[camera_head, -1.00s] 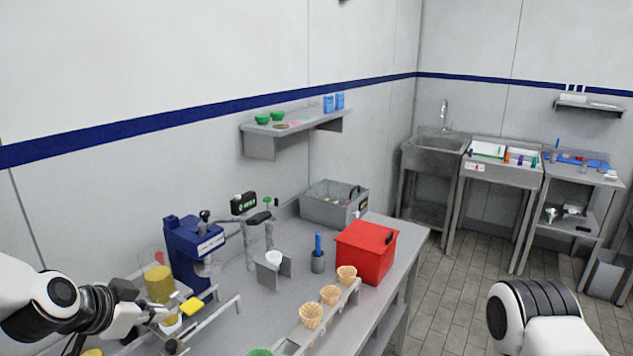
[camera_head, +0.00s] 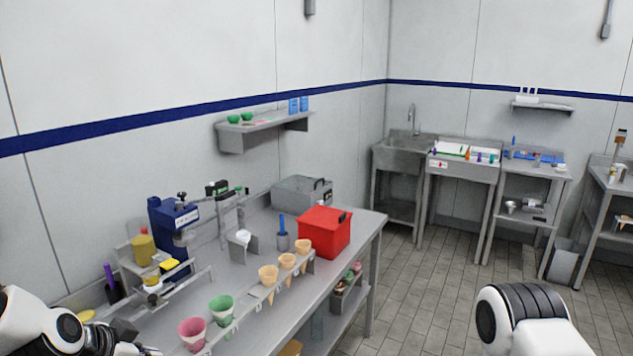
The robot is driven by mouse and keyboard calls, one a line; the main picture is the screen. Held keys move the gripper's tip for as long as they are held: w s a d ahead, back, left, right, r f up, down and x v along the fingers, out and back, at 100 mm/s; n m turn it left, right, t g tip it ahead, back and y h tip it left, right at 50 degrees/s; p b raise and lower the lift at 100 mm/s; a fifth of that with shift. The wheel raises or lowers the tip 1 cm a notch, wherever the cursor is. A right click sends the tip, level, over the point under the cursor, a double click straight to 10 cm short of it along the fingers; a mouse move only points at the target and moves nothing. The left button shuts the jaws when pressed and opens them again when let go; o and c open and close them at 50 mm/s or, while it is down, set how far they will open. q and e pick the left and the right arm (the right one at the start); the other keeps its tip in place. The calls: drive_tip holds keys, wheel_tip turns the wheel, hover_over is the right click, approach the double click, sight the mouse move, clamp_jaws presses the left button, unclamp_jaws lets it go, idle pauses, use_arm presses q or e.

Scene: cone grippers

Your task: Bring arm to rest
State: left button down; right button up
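My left arm comes in at the bottom left corner. My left gripper (camera_head: 135,348) is partly cut off by the bottom edge, in front of the steel worktable (camera_head: 300,296). Its fingers are too dark and small to tell open from shut. My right arm shows only as white and black links at the bottom right, over the floor; its gripper is out of view.
The table holds a cone rack (camera_head: 240,315) with several cones and cups, a red box (camera_head: 325,231), a blue machine (camera_head: 172,228) and a grey bin (camera_head: 300,192). A sink (camera_head: 405,153) and side tables stand at the back. The tiled floor (camera_head: 425,290) at right is clear.

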use_arm(q)
drive_tip(key=s+d+f+n+g+b, duration=0.1)
drive_tip(key=s+f+n+g, duration=0.1)
drive_tip(key=s+f, duration=0.6)
drive_tip(key=s+d+f+n+g+y+b, duration=0.1)
drive_tip(key=s+d+f+n+g+b, duration=0.1)
drive_tip(key=s+f, duration=0.7)
drive_tip(key=s+d+f+n+g+y+b, duration=0.1)
drive_tip(key=s+f, duration=0.8)
drive_tip(key=f, duration=0.9)
drive_tip(key=shift+d+f+n+g+b, duration=0.2)
drive_tip(key=shift+n+g+b, duration=0.5)
drive_tip(key=shift+n+g, duration=0.55)
use_arm(e)
drive_tip(key=shift+f, duration=2.9)
use_arm(q)
drive_tip(key=shift+s, duration=0.1)
